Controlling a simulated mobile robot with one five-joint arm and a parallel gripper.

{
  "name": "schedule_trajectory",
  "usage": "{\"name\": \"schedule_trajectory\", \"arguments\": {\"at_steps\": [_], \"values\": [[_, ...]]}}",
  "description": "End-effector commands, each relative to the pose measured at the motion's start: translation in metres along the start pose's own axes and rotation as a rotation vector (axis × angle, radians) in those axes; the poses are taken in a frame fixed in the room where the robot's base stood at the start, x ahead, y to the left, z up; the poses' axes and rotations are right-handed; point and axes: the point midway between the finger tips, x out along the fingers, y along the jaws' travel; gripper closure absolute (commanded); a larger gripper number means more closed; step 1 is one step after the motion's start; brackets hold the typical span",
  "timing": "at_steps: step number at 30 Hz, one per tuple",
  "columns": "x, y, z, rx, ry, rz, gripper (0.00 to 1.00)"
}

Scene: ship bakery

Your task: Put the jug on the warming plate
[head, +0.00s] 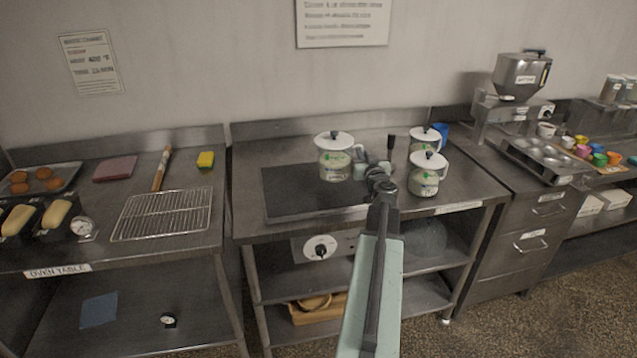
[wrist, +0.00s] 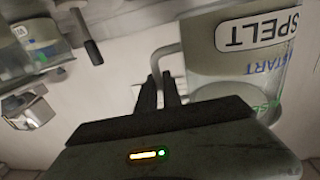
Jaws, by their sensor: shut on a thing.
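My gripper (head: 376,172) is to the right of this jug. In the wrist view my gripper (wrist: 165,92) is shut on the handle of the jug, whose label reads SPELT upside down (wrist: 252,32). I cannot tell whether the jug's base touches the plate. Two similar lidded jugs (head: 427,175) (head: 424,140) stand on the steel table right of the plate.
A black-handled thing (head: 391,143) stands behind my gripper, and a blue cup (head: 440,129) is by the rear jug. The oven table at left holds a wire rack (head: 163,213). A muffin tin (head: 545,158) and a hopper machine (head: 520,78) are at right. The plate's front is clear.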

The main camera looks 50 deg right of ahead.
Motion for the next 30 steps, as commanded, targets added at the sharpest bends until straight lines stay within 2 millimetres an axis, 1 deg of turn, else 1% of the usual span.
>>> {"name": "schedule_trajectory", "arguments": {"at_steps": [2, 5, 8, 15, 19, 22, 25, 28, 30], "values": [[-0.004, 0.006, 0.001, 0.003, 0.001, 0.004, 1.00], [-0.015, 0.018, 0.003, 0.004, 0.001, 0.002, 1.00], [-0.034, 0.032, 0.007, 0.006, 0.001, -0.008, 1.00], [-0.090, 0.067, 0.018, 0.013, 0.001, -0.049, 1.00], [-0.110, 0.076, 0.021, 0.015, 0.001, -0.068, 1.00], [-0.116, 0.079, 0.021, 0.016, 0.001, -0.075, 1.00], [-0.116, 0.079, 0.021, 0.016, 0.001, -0.077, 1.00], [-0.110, 0.078, 0.021, 0.016, 0.001, -0.078, 1.00], [-0.100, 0.074, 0.023, 0.016, 0.001, -0.078, 1.00]]}}
